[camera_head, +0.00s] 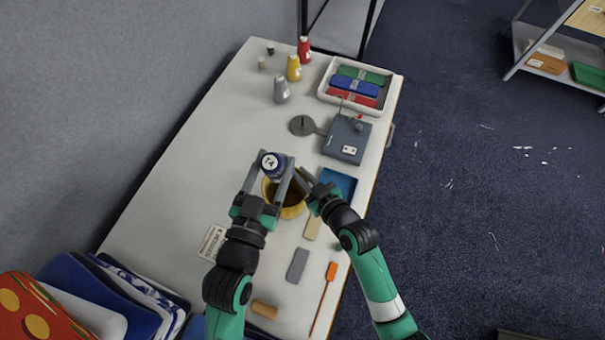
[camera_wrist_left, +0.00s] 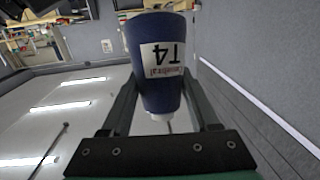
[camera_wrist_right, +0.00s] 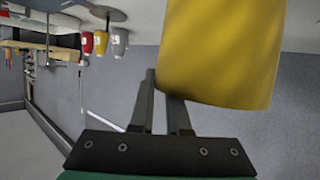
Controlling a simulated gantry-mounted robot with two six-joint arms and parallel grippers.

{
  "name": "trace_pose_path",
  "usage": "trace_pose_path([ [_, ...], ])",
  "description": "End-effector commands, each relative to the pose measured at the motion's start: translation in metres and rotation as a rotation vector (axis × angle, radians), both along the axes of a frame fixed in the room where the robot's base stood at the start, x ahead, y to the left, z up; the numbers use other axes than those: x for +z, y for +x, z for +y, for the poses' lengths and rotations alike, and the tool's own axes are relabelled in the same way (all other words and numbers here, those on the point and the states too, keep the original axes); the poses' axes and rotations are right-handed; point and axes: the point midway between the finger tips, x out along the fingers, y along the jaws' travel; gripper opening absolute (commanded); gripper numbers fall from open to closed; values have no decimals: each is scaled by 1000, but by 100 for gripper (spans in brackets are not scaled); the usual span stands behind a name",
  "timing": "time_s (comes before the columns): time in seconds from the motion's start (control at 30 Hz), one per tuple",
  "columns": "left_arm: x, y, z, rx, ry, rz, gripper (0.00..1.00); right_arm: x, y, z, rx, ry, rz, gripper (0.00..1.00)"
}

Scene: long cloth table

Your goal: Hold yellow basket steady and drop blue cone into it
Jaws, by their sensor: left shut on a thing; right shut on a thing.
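The blue cone (camera_head: 269,162) carries a white label and is gripped between the fingers of my left gripper (camera_head: 270,180). In the left wrist view the blue cone (camera_wrist_left: 160,50) fills the space between the fingers, its label reading T4. The yellow basket (camera_head: 291,207) stands on the table below and beside the cone, partly hidden by my left gripper. My right gripper (camera_head: 307,184) is shut on the yellow basket's rim at its right side. In the right wrist view the yellow basket (camera_wrist_right: 220,50) rises beyond the fingertips (camera_wrist_right: 160,85).
Grey (camera_head: 281,90), yellow (camera_head: 293,68) and red (camera_head: 304,50) cones stand at the far end. A white tray (camera_head: 325,92) holds coloured packs. A grey-blue box (camera_head: 346,139) and blue tray (camera_head: 338,183) lie right of the basket. The table's left middle is clear.

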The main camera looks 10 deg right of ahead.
Motion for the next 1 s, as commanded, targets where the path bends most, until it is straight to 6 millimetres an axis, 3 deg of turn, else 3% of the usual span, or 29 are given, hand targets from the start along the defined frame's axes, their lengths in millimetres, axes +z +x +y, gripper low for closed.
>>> trace_pose_path([
  [1.0,-72,0,0,-2,-1,0,0,-3,-1,0,2,-2,7,0],
])
